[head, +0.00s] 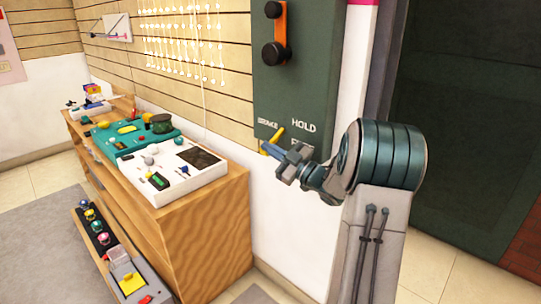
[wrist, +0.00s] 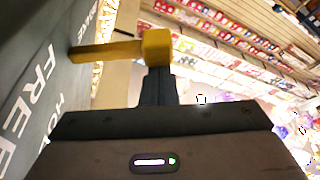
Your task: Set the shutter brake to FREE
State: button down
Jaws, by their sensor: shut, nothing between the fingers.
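The brake lever is a yellow bar (head: 275,136) on the dark green panel (head: 297,85). It stands between the small label at left, which reads BRAKE, and the words HOLD and, below it, FREE, which is partly hidden by my gripper. My gripper (head: 280,163) is shut and empty, just below and in front of the lever. In the wrist view the lever (wrist: 105,50) sticks out from the panel and ends in a square yellow knob. My closed fingertips (wrist: 157,72) are right at this knob; I cannot tell whether they touch it.
An orange handle (head: 280,30) with black knobs is higher on the panel. A wooden cabinet (head: 215,235) at left carries a white tray (head: 205,185) and a green mat (head: 115,135) with small items. A dark doorway (head: 460,130) is at right.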

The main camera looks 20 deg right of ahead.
jog(key=shift+f+n, duration=0.2)
jog(key=shift+n, duration=0.1)
jog(key=shift+f, duration=0.1)
